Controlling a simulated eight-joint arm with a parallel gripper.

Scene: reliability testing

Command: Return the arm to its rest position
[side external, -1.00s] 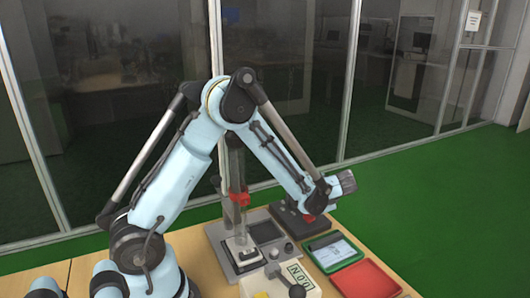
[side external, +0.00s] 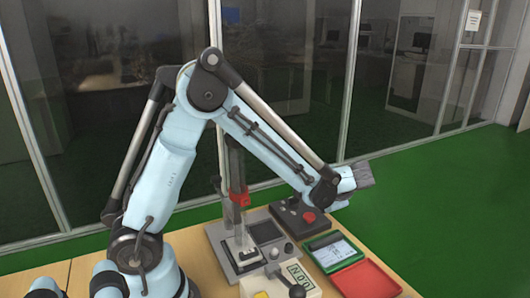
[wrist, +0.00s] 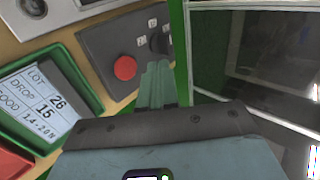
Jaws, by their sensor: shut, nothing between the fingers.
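My arm reaches over the bench in the side view, with its forearm sloping down to the right. My gripper (side external: 366,173) is at its end, raised above the back right of the bench. In the wrist view the fingers of my gripper (wrist: 157,80) are together with nothing between them. They appear in front of the dark control box (wrist: 110,50) with its red button (wrist: 125,68). I see no contact with the box.
The test stand (side external: 236,205) with a red clamp rises behind my forearm. A lever box (side external: 262,284), a green tray (side external: 309,245) with a label card (side external: 332,252) and a red tray (side external: 367,279) stand at the front. Glass partitions (side external: 290,60) are behind.

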